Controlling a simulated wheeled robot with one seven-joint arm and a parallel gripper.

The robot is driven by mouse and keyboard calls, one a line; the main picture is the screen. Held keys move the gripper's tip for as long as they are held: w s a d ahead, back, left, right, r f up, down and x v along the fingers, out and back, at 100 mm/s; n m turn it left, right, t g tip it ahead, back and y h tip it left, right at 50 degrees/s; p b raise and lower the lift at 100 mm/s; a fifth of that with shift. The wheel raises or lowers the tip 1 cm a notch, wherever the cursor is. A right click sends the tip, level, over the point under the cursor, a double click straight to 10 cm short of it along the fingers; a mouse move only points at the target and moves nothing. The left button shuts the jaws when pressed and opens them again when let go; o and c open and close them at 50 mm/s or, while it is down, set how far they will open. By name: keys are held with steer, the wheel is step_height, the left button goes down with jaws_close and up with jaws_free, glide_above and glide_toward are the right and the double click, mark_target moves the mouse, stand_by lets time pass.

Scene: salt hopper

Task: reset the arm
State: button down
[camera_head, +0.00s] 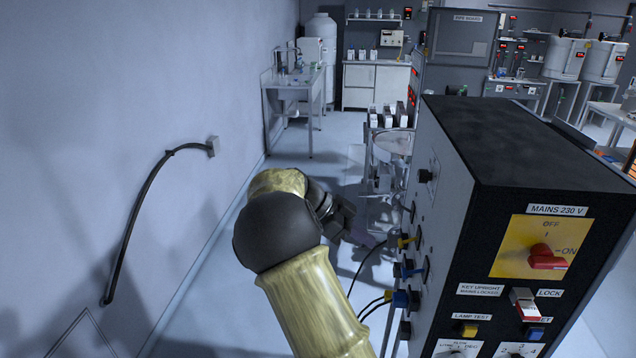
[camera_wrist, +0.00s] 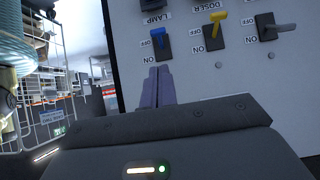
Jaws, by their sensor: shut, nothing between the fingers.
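My arm reaches forward from the bottom of the head view, and its dark wrist is just left of the black control cabinet (camera_head: 540,140). My gripper (camera_head: 366,240) is partly hidden by the arm there. In the wrist view my gripper (camera_wrist: 158,88) shows two purple-grey fingers shut together with nothing between them. The fingertips are in front of a pale switch panel (camera_wrist: 218,92), just below a blue lever (camera_wrist: 158,38). I cannot tell whether they touch it. A yellow lever (camera_wrist: 215,27) marked DOSER and a grey lever (camera_wrist: 280,27) are to the right.
The cabinet front carries a red mains switch (camera_head: 547,258) and a key switch (camera_head: 525,302). Cables run from the cabinet's left side. A wall cable (camera_head: 142,215) hangs on the left. A wire rack (camera_wrist: 40,80) stands left of the fingers. Floor is clear toward the sink table (camera_head: 297,82).

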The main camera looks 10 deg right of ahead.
steer(key=s+f+n+t+y, duration=0.2)
steer(key=s+f+n+y, duration=0.45)
steer(key=s+n, duration=0.3)
steer(key=s+a+f+n+t+y, duration=0.1)
steer(key=s+a+n+t, duration=0.1)
steer(key=s+n, duration=0.3)
steer(key=s+a+f+n+t+y, duration=0.1)
steer(key=s+a+n+y, duration=0.1)
steer(key=s+a+n, duration=0.2)
steer(key=s+n, duration=0.2)
steer(key=n, duration=0.1)
steer(key=shift+s+a+t, duration=0.15)
steer(key=shift+a+t, duration=0.2)
steer(key=shift+t, duration=0.05)
steer(key=shift+y, duration=0.25)
